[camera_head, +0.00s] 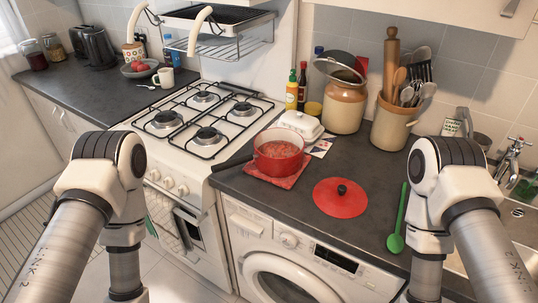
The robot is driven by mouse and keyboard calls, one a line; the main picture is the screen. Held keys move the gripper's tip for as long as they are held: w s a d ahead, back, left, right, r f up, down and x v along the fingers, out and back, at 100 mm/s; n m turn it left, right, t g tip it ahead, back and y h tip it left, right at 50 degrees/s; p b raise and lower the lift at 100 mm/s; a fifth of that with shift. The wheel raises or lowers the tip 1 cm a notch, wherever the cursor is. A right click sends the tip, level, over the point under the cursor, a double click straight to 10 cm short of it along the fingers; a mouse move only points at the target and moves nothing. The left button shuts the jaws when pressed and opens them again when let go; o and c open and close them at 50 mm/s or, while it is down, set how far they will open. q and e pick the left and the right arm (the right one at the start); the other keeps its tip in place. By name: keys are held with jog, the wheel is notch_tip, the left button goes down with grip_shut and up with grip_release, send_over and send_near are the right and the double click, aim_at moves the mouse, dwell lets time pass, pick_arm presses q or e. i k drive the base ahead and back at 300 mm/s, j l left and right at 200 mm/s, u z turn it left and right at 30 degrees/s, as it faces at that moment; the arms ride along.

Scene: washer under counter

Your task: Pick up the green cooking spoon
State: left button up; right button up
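The green cooking spoon (396,242) lies on the dark counter (265,200) above the washer, near the front edge. Its bowl points toward me and its handle runs away from me. My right gripper is out of view below the frame. My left arm is at the left, in front of the stove, and its gripper is also out of view below the frame.
A red lid (338,203) lies left of the spoon, and a red pot (279,155) stands on a red mat behind it. A utensil crock (391,128) and a tan jar (345,103) stand at the back. The sink and tap (513,150) are at the right.

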aim_at(395, 243)
jog(key=z, duration=1)
jog(key=j+z, duration=0.35)
jog(key=k+j+z, duration=0.15)
jog(key=z, duration=0.2)
